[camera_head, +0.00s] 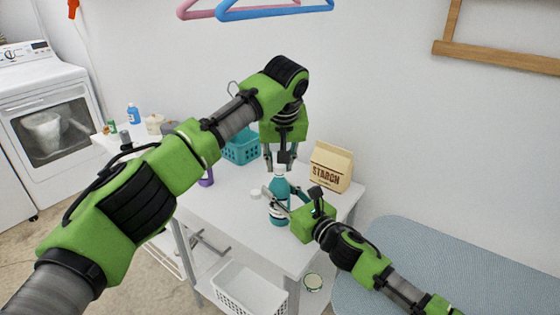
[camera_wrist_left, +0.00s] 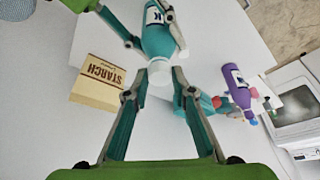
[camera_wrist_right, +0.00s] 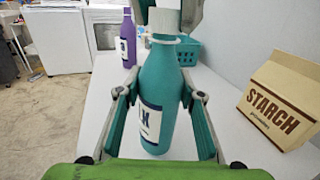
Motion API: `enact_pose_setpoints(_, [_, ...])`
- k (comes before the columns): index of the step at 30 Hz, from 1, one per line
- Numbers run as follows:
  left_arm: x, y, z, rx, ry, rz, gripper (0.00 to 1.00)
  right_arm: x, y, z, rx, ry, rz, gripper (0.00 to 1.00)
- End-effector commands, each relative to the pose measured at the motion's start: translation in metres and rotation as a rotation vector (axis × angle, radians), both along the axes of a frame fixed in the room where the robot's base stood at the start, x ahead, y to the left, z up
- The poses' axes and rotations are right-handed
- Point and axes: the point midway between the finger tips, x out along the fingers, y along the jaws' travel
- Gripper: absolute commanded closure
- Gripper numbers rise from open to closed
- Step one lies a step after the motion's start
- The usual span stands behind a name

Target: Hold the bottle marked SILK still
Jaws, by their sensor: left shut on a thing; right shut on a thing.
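The teal bottle (camera_head: 280,188) stands upright on the white table (camera_head: 232,207). Its label is partly hidden; the letters that show in the right wrist view (camera_wrist_right: 155,85) fit SILK. My left gripper (camera_head: 281,161) comes down from above and is shut on its white cap, which also shows in the left wrist view (camera_wrist_left: 160,76). My right gripper (camera_head: 277,201) reaches in from the right side and is shut around the bottle's body, with a finger on each side in the right wrist view (camera_wrist_right: 153,95).
A STARCH bag (camera_head: 331,167) stands right behind the bottle. A teal basket (camera_head: 241,148) and a purple bottle (camera_wrist_right: 128,40) are on the table's far side. A white basket (camera_head: 250,290) sits below. An ironing board (camera_head: 450,265) lies to the right.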

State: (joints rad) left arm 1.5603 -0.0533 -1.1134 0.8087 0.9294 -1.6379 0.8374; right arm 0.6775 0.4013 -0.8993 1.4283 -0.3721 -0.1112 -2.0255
Motion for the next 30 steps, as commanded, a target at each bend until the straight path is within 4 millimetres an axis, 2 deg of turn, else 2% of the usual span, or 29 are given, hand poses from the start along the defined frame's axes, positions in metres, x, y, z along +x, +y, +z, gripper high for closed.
enact_pose_setpoints(6, [-0.0003,0.0035,-0.0005,-0.010,0.002,-0.410,0.85,-0.0001,0.0004,0.0002,-0.001,-0.001,0.001,1.00])
enact_pose_setpoints(18, [0.0048,0.0079,0.0020,-0.009,0.002,-1.052,0.85,0.0000,0.0002,0.0001,-0.001,-0.001,0.000,1.00])
enact_pose_setpoints(24, [0.0053,0.0087,0.0014,-0.006,-0.002,-1.232,0.85,-0.0002,0.0002,-0.0002,-0.001,-0.001,0.001,1.00])
enact_pose_setpoints(30, [0.0048,0.0089,0.0005,-0.004,-0.005,-1.269,0.85,-0.0002,0.0001,-0.0003,0.000,0.000,0.001,1.00])
